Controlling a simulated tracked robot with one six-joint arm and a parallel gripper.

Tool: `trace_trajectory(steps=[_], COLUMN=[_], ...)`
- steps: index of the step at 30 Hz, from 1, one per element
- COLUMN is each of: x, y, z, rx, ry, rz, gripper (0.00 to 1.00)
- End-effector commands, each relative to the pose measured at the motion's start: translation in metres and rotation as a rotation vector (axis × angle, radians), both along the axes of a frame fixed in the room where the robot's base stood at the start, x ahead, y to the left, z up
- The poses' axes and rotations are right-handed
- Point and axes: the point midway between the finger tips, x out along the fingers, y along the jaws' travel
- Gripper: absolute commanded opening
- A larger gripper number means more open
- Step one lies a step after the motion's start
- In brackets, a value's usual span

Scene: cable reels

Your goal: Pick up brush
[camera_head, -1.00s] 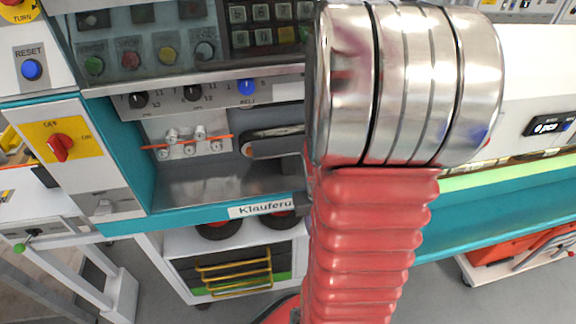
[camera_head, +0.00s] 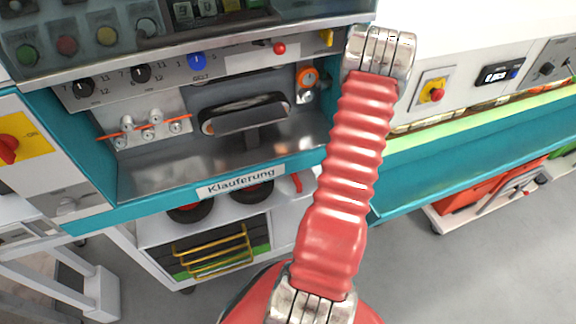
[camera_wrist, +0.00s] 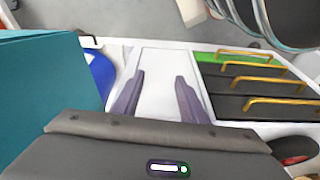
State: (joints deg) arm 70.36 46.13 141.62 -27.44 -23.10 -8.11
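I cannot make out a brush in either current view. My gripper (camera_wrist: 160,77) shows in the wrist view as two grey-purple fingers standing well apart. It is open, with nothing between the fingers. The fingers are over a white surface, beside a cart's yellow-handled drawers. In the head view my red ribbed arm with metal joints crosses the picture right of centre. My gripper is not visible there.
A workbench with a teal edge bears a "Klauferung" label (camera_head: 240,180) and a recessed bay. Below it stands a white cart with dark drawers and yellow handles (camera_head: 212,250). A blue object (camera_wrist: 101,80) lies left of the fingers. Grey floor (camera_head: 450,275) is open at right.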

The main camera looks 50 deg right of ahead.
Motion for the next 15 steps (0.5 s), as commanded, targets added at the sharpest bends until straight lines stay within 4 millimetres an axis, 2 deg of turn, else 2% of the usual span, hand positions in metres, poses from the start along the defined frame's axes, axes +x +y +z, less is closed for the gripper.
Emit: trace_trajectory(steps=[3,7,11,15], x=[0.004,0.016,0.033,0.053], y=[0.001,-0.001,-0.006,-0.015], z=[-0.018,-0.025,-0.021,-0.003], rx=[-0.031,-0.087,-0.162,-0.259], ry=[-0.094,-0.211,-0.335,-0.473], rz=[0.001,0.011,0.024,0.036], gripper=[0.39,0.39,0.39,0.39])
